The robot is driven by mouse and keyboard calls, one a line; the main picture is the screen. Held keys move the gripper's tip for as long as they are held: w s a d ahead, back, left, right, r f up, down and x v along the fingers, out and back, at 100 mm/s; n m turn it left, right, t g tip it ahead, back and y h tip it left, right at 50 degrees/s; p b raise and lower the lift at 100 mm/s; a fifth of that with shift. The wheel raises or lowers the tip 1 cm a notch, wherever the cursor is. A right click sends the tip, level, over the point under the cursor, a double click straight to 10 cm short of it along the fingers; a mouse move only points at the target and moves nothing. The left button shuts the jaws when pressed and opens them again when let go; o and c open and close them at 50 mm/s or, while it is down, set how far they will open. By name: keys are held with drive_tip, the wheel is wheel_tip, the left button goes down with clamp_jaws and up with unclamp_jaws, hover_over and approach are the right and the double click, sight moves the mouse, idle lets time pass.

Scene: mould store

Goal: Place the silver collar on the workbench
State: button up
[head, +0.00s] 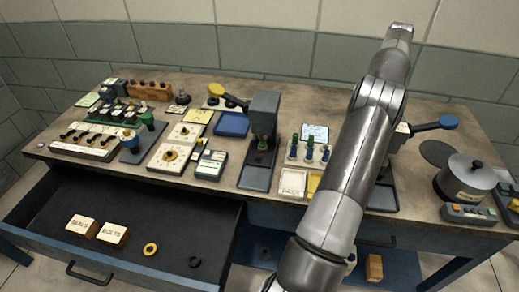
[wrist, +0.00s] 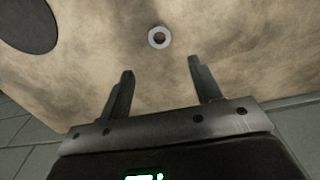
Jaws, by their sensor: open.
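The silver collar (wrist: 150,40) is a small pale ring with a dark hole. In the wrist view it lies flat on the tan top of the workbench (wrist: 100,45). My gripper (wrist: 160,67) is open and empty, its two dark fingers spread. The collar appears ahead of the fingertips, roughly centred between them and apart from both. The workbench (head: 405,220) also shows in the head view, but there I cannot make out the collar, and my arm hides part of the bench and my gripper.
A dark round disc (wrist: 28,22) lies near the collar; it also shows in the head view (head: 437,153) beside a grey pot (head: 467,178). Presses, trays and small fixtures crowd the bench's left and middle. An open drawer (head: 130,255) juts out at front left.

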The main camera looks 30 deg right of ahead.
drive_tip(key=w+a+r+n, duration=0.1)
drive_tip(key=w+a+r, duration=0.35)
drive_tip(key=a, duration=0.35)
drive_tip(key=w+a+r+n+t+h, duration=0.1)
drive_tip(key=w+a+r, duration=0.2)
drive_tip(key=a+r, duration=0.35)
drive_tip(key=w+a+r+n, duration=0.1)
drive_tip(key=w+a+r, duration=0.25)
drive_tip(key=a, duration=0.55)
drive_tip(key=a+r+n+t, duration=0.1)
drive_tip(key=a+r, duration=0.2)
drive_tip(key=a, duration=1.1)
drive_tip(key=s+a+n+t, duration=0.1)
drive_tip(key=s+a, duration=0.3)
drive_tip(key=a, duration=0.5)
drive_tip(key=s+a+n+t, duration=0.15)
drive_tip(key=s+a, duration=0.25)
drive_tip(key=a, duration=0.5)
drive_tip(key=s+a+f+n, duration=0.1)
drive_tip(key=s+a+f, duration=0.3)
drive_tip(key=s+a, duration=0.2)
drive_tip(key=s+a+f+n+t+y, duration=0.1)
drive_tip(key=s+a+f, duration=0.4)
drive_tip(key=s+a, duration=0.1)
drive_tip(key=shift+s+a, duration=0.15)
drive_tip(key=shift+s, duration=0.7)
drive_tip(key=shift+n, duration=0.25)
drive_tip(key=shift+c, duration=0.5)
